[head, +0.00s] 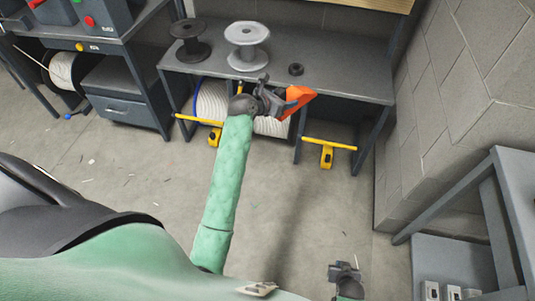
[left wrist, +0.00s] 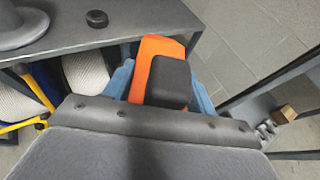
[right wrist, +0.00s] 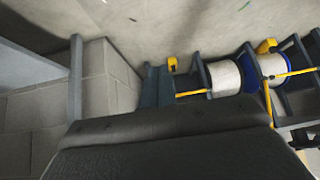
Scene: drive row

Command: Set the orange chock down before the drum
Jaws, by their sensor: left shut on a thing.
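The orange chock (head: 298,97) is held in my left gripper (head: 285,100), in front of the bench at about the height of its front edge. In the left wrist view the chock (left wrist: 147,62) sits between blue fingers, with a dark block on its near side. A white drum with a blue rim (head: 211,100) is under the bench. Another white drum (head: 272,126) is beside it, partly hidden by my left arm and gripper. My right gripper (head: 346,270) is low at the bottom of the head view; its fingers look together and empty in the right wrist view (right wrist: 157,87).
The bench (head: 330,82) carries a dark spool (head: 190,42), a grey spool (head: 247,45) and a small black ring (head: 296,69). Yellow bars (head: 328,148) stand low before the bays. A block wall (head: 440,110) bounds the right. The floor (head: 130,175) in front is mostly clear.

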